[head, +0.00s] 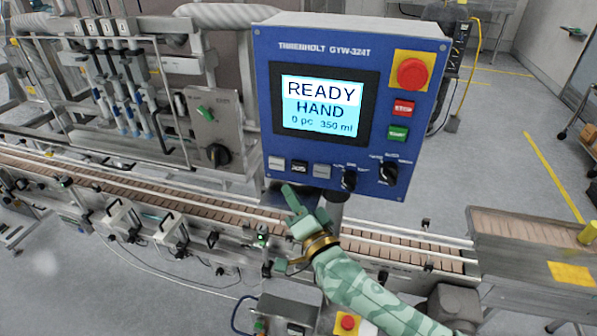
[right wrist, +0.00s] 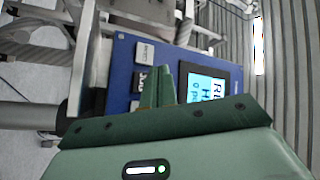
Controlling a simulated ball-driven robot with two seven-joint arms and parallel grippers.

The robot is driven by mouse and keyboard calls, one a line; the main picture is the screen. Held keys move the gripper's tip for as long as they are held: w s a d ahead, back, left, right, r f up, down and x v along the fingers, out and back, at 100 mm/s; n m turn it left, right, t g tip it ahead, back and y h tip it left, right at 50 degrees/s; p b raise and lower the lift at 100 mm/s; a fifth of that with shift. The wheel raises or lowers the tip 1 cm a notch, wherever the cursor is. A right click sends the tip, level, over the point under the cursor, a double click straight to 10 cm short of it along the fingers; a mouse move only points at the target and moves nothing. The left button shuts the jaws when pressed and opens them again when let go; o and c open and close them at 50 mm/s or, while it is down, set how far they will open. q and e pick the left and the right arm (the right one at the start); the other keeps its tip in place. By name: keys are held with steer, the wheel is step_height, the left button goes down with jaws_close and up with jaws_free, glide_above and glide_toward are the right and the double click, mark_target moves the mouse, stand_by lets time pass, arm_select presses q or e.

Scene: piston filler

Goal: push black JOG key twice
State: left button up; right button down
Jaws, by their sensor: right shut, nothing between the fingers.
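The black JOG key (head: 299,167) sits in the row under the screen on the blue control panel (head: 262,105), between two light keys. In the right wrist view the black key (right wrist: 138,80) is partly covered by my fingers. My right gripper (head: 288,190) is shut and empty, its fingertips just below the key row in the head view. In the right wrist view its closed fingers (right wrist: 158,84) point at the panel beside the black key. I cannot tell whether they touch it. The screen (head: 322,103) reads READY, HAND, 0 pc, 350 ml. My left gripper is out of view.
Light keys (head: 276,163) (head: 322,171) flank the black one. Two black rotary knobs (head: 348,180) (head: 388,174) sit to the right. A red emergency button (head: 411,73) is above red and green keys. The conveyor (head: 400,245) runs below and behind my arm.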

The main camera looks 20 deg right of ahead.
mark_target(292, 165)
steer(key=w+d, duration=0.1)
steer(key=w, duration=0.1)
steer(key=w+d+b, duration=0.1)
steer(key=shift+w+d, duration=0.1)
steer(key=shift+w, duration=0.25)
steer(key=shift+w+d, duration=0.35)
stand_by(1.6)
steer(key=shift+w+d, duration=0.2)
steer(key=shift+w, duration=0.15)
steer(key=shift+w+d, duration=0.25)
steer(key=shift+w, duration=0.05)
stand_by(0.7)
steer(key=shift+s+a, duration=0.1)
steer(key=shift+s+a+p, duration=0.35)
steer(key=shift+s+p, duration=0.15)
steer(key=shift+s, duration=0.1)
